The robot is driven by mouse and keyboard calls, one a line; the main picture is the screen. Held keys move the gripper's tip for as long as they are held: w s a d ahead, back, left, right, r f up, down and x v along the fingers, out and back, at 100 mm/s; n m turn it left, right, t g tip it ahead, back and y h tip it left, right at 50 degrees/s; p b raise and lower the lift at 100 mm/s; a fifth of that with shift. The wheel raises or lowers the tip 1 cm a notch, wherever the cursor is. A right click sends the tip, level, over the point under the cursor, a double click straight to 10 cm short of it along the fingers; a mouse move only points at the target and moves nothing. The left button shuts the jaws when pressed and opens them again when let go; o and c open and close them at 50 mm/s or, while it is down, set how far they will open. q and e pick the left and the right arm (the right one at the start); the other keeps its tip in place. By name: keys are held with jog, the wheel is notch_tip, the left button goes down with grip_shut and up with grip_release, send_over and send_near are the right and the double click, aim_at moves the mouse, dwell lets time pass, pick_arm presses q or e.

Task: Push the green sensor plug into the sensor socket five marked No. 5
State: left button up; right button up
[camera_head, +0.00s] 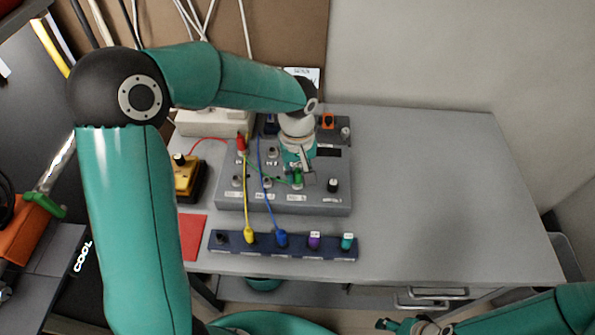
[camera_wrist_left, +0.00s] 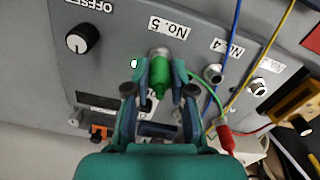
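The green sensor plug (camera_head: 297,177) is at the socket marked No. 5 on the grey sensor box (camera_head: 318,200). In the left wrist view the green plug (camera_wrist_left: 159,76) stands between my fingertips, its front end at the metal socket (camera_wrist_left: 160,52) under the No. 5 label (camera_wrist_left: 169,27). How deep it sits cannot be told. My left gripper (camera_head: 301,178) has its fingers closed in on both sides of the plug; they also show in the wrist view (camera_wrist_left: 160,80). A green cable trails from the plug. My right gripper (camera_head: 390,325) is at the bottom edge, partly cut off.
A dark blue rack (camera_head: 262,247) at the front holds yellow, blue, purple and teal plugs. Yellow and blue cables cross the box. A red plug (camera_head: 241,143), a yellow device (camera_head: 185,176) and a red card (camera_head: 193,238) are at left. The right table (camera_head: 440,190) is clear.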

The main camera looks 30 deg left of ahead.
aim_at(297, 171)
pick_arm(q)
jog(key=o, duration=0.4)
notch_tip(297, 171, up, 12)
dwell(0.6)
dwell(0.3)
